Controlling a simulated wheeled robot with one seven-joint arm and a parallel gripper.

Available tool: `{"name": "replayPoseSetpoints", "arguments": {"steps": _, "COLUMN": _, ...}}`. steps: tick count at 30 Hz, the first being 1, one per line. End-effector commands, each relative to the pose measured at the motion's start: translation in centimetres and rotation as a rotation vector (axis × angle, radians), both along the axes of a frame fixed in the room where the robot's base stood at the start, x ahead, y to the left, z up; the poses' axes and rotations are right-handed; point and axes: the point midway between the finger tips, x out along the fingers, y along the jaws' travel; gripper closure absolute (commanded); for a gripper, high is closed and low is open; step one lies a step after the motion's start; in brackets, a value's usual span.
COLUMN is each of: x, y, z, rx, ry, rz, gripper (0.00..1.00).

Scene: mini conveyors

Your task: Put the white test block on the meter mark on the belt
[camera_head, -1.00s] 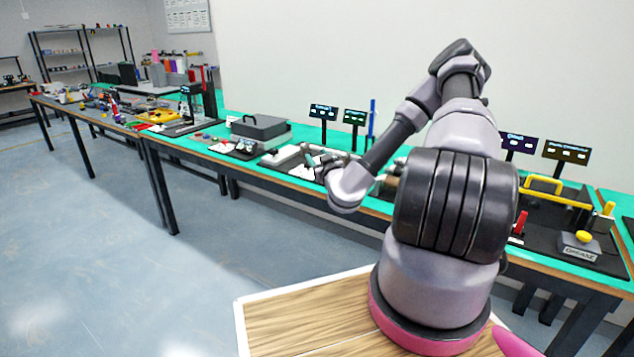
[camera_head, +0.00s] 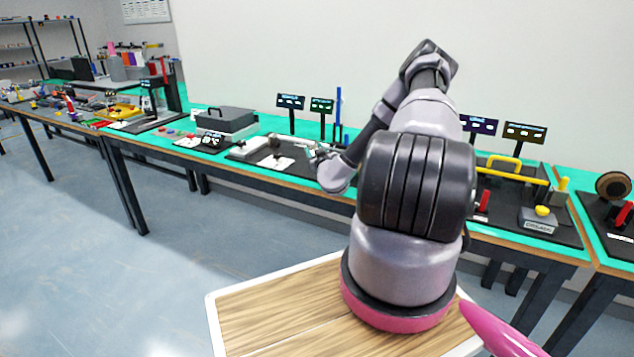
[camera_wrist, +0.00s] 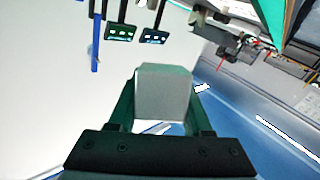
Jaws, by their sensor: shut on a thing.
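The white test block (camera_wrist: 162,95) is a pale cube in the middle of the wrist view. My gripper (camera_wrist: 160,108) is shut on it, with one green finger on each side. In the head view my arm reaches over the bench and my gripper (camera_head: 322,150) shows small near the bench's middle; the block cannot be made out there. I cannot pick out the belt or its meter mark in these views.
A green-topped bench (camera_head: 262,172) runs along the wall. A grey case (camera_head: 226,122), small display signs (camera_head: 291,101) and a yellow-handled device (camera_head: 515,170) stand on it. The floor (camera_head: 90,235) at the left is clear.

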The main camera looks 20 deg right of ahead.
Motion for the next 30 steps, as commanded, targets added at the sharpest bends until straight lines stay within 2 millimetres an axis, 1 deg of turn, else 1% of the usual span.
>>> {"name": "replayPoseSetpoints", "arguments": {"steps": 6, "x": 0.0, "y": 0.1, "z": -3.5, "rx": 0.001, "ry": 0.002, "rz": 0.001, "gripper": 1.00}}
{"name": "replayPoseSetpoints", "arguments": {"steps": 13, "x": 0.0, "y": 0.1, "z": -6.0, "rx": 0.000, "ry": 0.001, "rz": 0.001, "gripper": 1.00}}
{"name": "replayPoseSetpoints", "arguments": {"steps": 18, "x": 0.0, "y": 0.1, "z": -8.7, "rx": 0.000, "ry": 0.001, "rz": 0.000, "gripper": 1.00}}
{"name": "replayPoseSetpoints", "arguments": {"steps": 21, "x": 0.0, "y": 0.1, "z": -9.3, "rx": 0.000, "ry": -0.001, "rz": 0.001, "gripper": 1.00}}
{"name": "replayPoseSetpoints", "arguments": {"steps": 30, "x": 0.0, "y": 0.0, "z": -9.5, "rx": 0.000, "ry": 0.000, "rz": 0.000, "gripper": 1.00}}
